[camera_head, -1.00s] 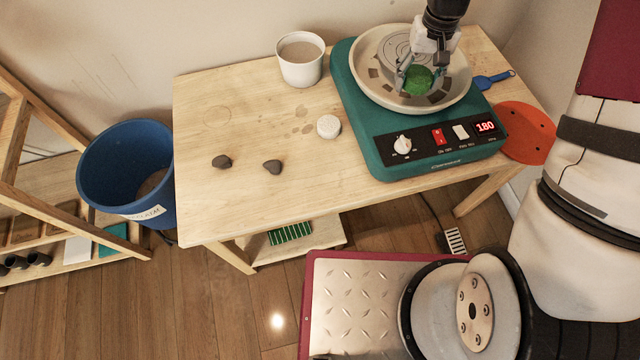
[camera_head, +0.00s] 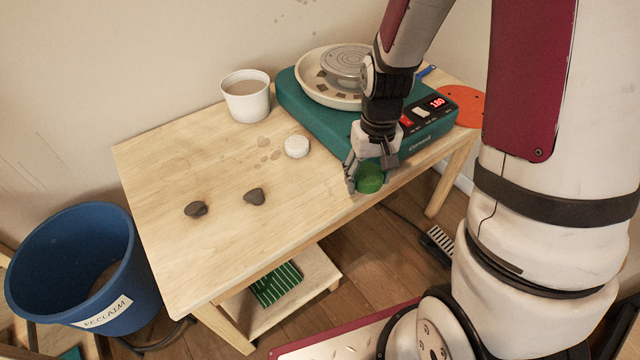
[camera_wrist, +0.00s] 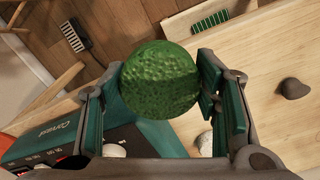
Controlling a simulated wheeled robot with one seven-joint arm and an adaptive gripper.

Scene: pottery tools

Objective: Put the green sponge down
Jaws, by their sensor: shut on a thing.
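The round green sponge (camera_head: 370,178) is held between the fingers of my gripper (camera_head: 368,172), at the front edge of the wooden table (camera_head: 225,245), just in front of the teal pottery wheel (camera_head: 330,120). In the wrist view the sponge (camera_wrist: 160,80) fills the middle between the two finger pads of my gripper (camera_wrist: 165,95). I cannot tell whether the sponge touches the tabletop.
On the table are a white sponge-like disc (camera_head: 297,146), two dark stones (camera_head: 254,196) (camera_head: 196,209) and a white cup (camera_head: 246,95). A blue bucket (camera_head: 80,270) stands at the left. The table's front left is clear.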

